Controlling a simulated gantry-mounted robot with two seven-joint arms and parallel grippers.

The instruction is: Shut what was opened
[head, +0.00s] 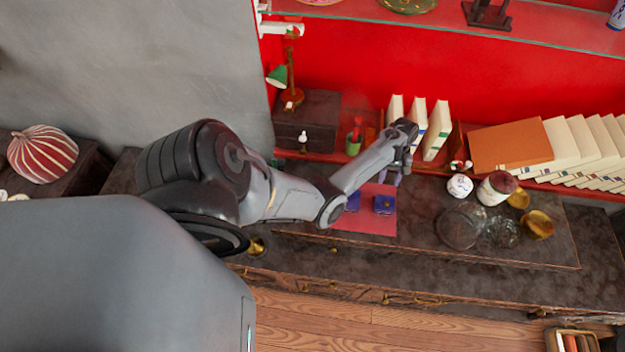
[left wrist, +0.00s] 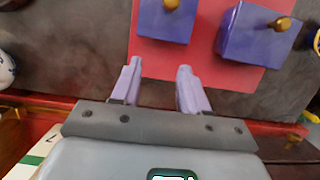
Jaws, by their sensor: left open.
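Two small blue boxes with brass knobs stand on a red mat (head: 350,222). In the head view one box (head: 352,202) is partly behind my arm and the other (head: 383,204) is in plain view. My left gripper (head: 398,179) is over the back edge of the mat. In the left wrist view it (left wrist: 158,80) is open and empty, apart from the boxes. My right gripper is out of view.
Upright books (head: 437,130) stand behind the gripper, with an orange book (head: 507,146) to their right. A white ball-shaped pot (head: 459,186), a red-topped jar (head: 495,189) and glass dishes (head: 461,226) are to the right. A dark chest (head: 307,122) and a green lamp (head: 277,76) are behind my arm.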

